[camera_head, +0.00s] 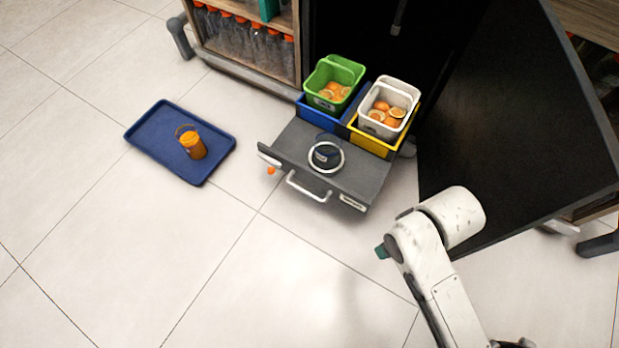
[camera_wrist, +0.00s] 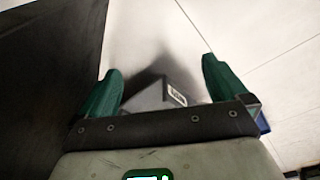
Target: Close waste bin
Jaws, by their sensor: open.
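The waste bin is a grey pull-out drawer (camera_head: 350,180) that stands pulled out of the dark cabinet. It has a curved metal handle (camera_head: 308,188) on its front. A green bin (camera_head: 318,82) and a white bin (camera_head: 378,127), both holding orange halves, stand at its back. My gripper (camera_head: 381,252) is to the right of and in front of the drawer, mostly hidden by my wrist. In the wrist view my gripper (camera_wrist: 163,84) is open and empty. A labelled corner of the drawer (camera_wrist: 150,97) shows between the fingers, apart from them.
A large black door (camera_head: 510,130) stands open on the right, close to my arm. A bottle shelf (camera_head: 262,45) stands at the back. The front floor is clear.

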